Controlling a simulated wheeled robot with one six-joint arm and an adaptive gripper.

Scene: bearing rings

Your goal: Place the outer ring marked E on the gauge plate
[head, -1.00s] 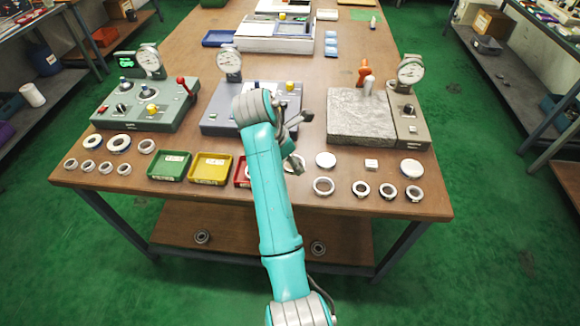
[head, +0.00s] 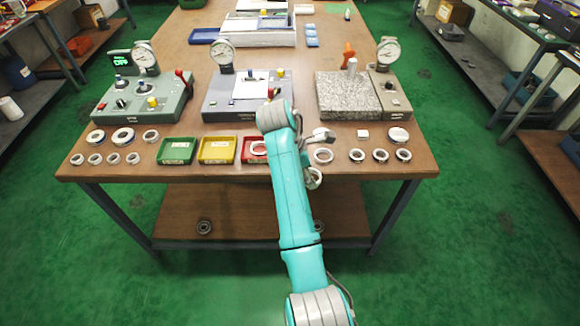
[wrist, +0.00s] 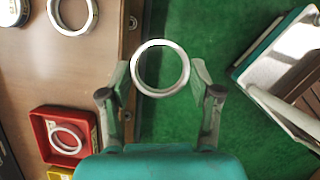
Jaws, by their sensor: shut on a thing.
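My gripper (wrist: 160,82) is shut on a pale metal ring (wrist: 160,42), with a finger on each side of it. In the wrist view the ring is over green floor, just past the table edge. In the head view the held ring (head: 315,179) shows beside my arm at the table's front edge. No letter E can be read on it. A speckled stone plate (head: 343,100) with a dial gauge stands at the right of the table. A grey gauge station (head: 222,107) with a white sheet stands mid-table. I cannot tell which is the gauge plate.
Green, yellow (head: 216,160) and red trays line the front edge; the red tray (wrist: 50,115) holds a ring. Several loose rings (head: 380,155) lie right of my arm, more at the left. A green-grey control box (head: 140,105) stands at left.

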